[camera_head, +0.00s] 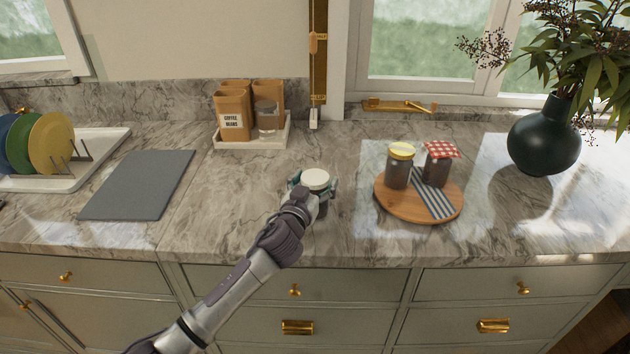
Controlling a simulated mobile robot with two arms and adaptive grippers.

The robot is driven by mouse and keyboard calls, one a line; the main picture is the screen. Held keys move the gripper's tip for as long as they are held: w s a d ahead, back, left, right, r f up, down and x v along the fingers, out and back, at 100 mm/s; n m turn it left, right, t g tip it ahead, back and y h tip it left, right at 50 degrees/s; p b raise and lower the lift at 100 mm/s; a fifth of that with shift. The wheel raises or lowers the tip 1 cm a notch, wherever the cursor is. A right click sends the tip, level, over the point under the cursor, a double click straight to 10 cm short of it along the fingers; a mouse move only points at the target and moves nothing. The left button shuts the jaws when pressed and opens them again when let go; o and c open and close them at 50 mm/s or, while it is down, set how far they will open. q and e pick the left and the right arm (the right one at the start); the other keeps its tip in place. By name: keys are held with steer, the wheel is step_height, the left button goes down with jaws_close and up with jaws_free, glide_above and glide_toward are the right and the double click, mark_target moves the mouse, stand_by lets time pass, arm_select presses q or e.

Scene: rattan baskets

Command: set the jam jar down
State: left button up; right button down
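A jam jar with a white lid (315,180) is at the middle of the counter, upright. My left gripper (313,187) has its fingers on both sides of the jar, shut on it. The gripper and wrist hide part of the jar, and I cannot tell whether its base touches the marble counter (270,215). My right gripper is not in view.
A round wooden board (395,206) to the right bears a yellow-lidded jar (399,168), a jar with red checked cover (437,166) and a striped cloth (433,200). A dark vase (544,140) is far right, a grey mat (140,185) left.

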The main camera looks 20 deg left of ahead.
arm_select(q)
steer(key=shift+r, duration=0.1)
steer(key=shift+r+p, duration=0.25)
steer(key=shift+p, duration=0.05)
steer(key=s+b, duration=0.2)
steer(key=s, duration=1)
steer(key=shift+a+f, duration=0.15)
steer(key=shift+a, duration=0.05)
steer(key=shift+f, duration=0.1)
